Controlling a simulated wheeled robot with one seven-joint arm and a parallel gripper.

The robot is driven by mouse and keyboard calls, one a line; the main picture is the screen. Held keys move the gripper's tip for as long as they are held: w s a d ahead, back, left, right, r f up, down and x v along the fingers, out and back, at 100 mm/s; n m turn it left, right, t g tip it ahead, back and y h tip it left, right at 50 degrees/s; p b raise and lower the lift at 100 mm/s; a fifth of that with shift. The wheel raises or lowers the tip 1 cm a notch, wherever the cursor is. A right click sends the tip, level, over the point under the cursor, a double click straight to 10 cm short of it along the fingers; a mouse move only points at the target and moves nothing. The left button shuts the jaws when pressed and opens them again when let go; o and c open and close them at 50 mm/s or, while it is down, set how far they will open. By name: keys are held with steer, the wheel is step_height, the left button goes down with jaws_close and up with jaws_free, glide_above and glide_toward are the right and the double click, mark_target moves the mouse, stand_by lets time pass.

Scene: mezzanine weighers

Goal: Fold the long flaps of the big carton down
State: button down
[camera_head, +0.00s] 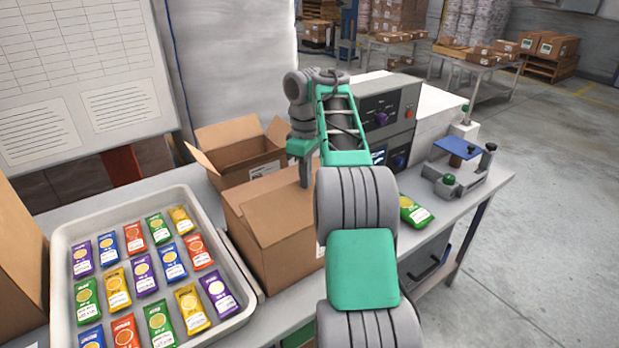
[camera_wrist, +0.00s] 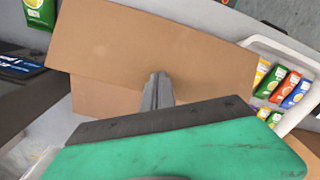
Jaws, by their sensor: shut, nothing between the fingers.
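The big carton (camera_head: 275,258) is a brown box on the bench, right of the packet tray. My gripper (camera_head: 304,184) is shut and empty, pointing down at the top of the carton. In the wrist view the shut fingers (camera_wrist: 158,82) are at or just above a broad cardboard panel (camera_wrist: 145,40). A second cardboard piece (camera_wrist: 92,97) shows below that panel. I cannot tell whether the fingertips touch. My arm hides the carton's right side.
A white tray (camera_head: 60,262) of colourful packets stands left of the carton. A smaller open carton (camera_head: 225,142) is behind it. A grey weigher (camera_head: 390,108) and a green packet (camera_head: 415,212) are to the right. A board (camera_head: 80,80) stands back left.

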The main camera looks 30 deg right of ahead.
steer(key=shift+w+f, duration=0.25)
steer(key=shift+w, duration=0.05)
steer(key=shift+w+f+b, duration=0.25)
steer(key=shift+f+b, duration=0.2)
steer(key=shift+f, duration=0.2)
steer(key=shift+w+f+b, duration=0.2)
steer(key=shift+f+b, duration=0.25)
steer(key=shift+f, duration=0.15)
steer(key=shift+w+f, duration=0.25)
steer(key=shift+f, duration=0.1)
step_height(320, 180, up, 8)
steer(key=p, duration=0.7)
steer(key=shift+r+p, duration=0.2)
steer(key=shift+p, duration=0.1)
steer(key=shift+f, duration=0.2)
